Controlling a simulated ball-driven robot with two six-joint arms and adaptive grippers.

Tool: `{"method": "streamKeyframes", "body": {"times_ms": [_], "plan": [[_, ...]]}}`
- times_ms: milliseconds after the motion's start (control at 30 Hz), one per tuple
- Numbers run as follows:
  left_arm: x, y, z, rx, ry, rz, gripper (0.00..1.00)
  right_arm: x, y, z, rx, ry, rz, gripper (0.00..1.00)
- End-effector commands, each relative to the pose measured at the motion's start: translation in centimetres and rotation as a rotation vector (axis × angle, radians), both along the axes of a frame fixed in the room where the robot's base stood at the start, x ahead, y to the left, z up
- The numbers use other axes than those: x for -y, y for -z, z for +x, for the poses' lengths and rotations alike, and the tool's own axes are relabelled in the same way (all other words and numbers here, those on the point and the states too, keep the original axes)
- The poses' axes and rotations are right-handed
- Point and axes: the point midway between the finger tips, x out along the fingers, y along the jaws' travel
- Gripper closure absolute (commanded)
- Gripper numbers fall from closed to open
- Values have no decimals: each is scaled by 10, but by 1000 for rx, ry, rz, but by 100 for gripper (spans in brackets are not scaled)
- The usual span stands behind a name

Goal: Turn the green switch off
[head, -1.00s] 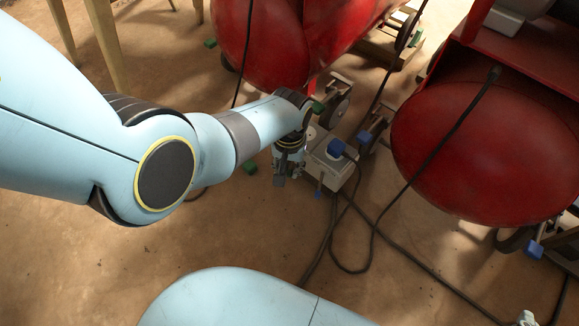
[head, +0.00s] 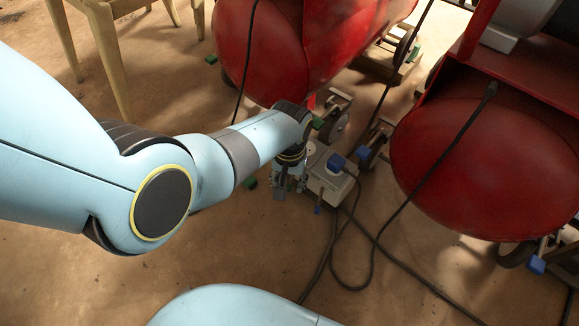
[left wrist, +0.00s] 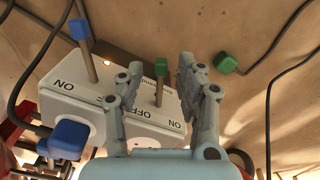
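The green switch (left wrist: 160,68) is a lever with a green cap on a pale box (left wrist: 150,122) marked ON and OFF. In the left wrist view its cap shows between the two fingers of my left gripper (left wrist: 159,70). The fingers are apart, one on each side, with visible gaps to the lever. In the head view my left gripper (head: 289,186) points down at the left side of the pale box (head: 328,186); the green lever is hidden there. My right gripper is out of view.
A blue-capped lever (left wrist: 80,32) and a blue plug (left wrist: 68,138) are beside the green switch. A green plug (left wrist: 228,63) lies on the floor. Red tanks (head: 475,155) stand behind and right, with black cables (head: 425,282) on the floor. A wooden chair (head: 108,55) stands at back left.

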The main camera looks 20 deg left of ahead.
Motion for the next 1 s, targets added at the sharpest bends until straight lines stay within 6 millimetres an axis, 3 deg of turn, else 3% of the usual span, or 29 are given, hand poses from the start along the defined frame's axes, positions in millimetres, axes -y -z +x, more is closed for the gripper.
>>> {"method": "streamKeyframes", "body": {"times_ms": [600, 1000], "plan": [[0, -103, 0, 2, -1, -1, 63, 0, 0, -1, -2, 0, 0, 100], [0, -111, -1, -1, 0, 0, 63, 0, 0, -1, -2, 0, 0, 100]]}}
